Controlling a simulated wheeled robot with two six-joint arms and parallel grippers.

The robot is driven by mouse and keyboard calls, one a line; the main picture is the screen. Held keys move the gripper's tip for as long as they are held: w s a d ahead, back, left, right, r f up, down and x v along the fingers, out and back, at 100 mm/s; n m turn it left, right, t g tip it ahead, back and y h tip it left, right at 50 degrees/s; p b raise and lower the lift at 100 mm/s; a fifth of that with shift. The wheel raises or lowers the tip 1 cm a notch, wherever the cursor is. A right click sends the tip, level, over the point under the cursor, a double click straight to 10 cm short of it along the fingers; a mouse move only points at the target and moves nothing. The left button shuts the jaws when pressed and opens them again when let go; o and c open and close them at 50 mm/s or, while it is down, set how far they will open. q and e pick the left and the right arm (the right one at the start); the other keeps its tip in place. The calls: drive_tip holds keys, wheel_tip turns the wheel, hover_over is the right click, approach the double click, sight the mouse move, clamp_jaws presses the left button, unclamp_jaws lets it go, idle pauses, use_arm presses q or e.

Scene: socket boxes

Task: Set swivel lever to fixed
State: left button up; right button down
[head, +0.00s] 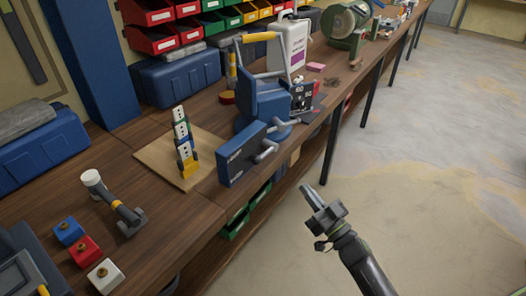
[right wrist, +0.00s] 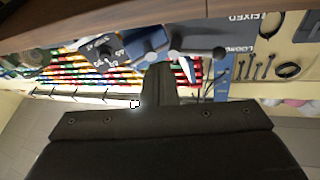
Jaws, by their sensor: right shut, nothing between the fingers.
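A blue vise (head: 265,104) stands on the workbench, with a yellow-gripped handle above it. A dark blue panel (head: 237,163) stands at the bench edge in front of it; its lettering is too small to read in the head view. A grey lever (head: 266,149) sticks out beside the panel. In the right wrist view, the panel (right wrist: 234,38) reads FIXED and part of a second word, and a grey lever (right wrist: 196,50) lies beside it. My right gripper (head: 308,192) is shut and empty, out over the floor, apart from the lever. My left gripper is not visible.
A wooden board (head: 160,158) with stacked coloured blocks lies left of the panel. A white-headed tool (head: 115,203) and small coloured blocks (head: 84,250) are nearer. A white jug (head: 288,44) and a grinder (head: 345,24) stand behind. The floor on the right is clear.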

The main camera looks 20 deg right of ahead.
drive_tip(key=s+a+r+n+y, duration=0.1)
drive_tip(key=a+r+n+y, duration=0.4)
drive_tip(key=r, duration=0.4)
drive_tip(key=w+a+m+y+p, duration=0.1)
drive_tip(key=w+a, duration=0.3)
drive_tip(key=w, duration=0.3)
drive_tip(key=shift+r, duration=0.4)
drive_tip(key=shift+f+g, duration=0.15)
drive_tip(key=shift+g, duration=0.25)
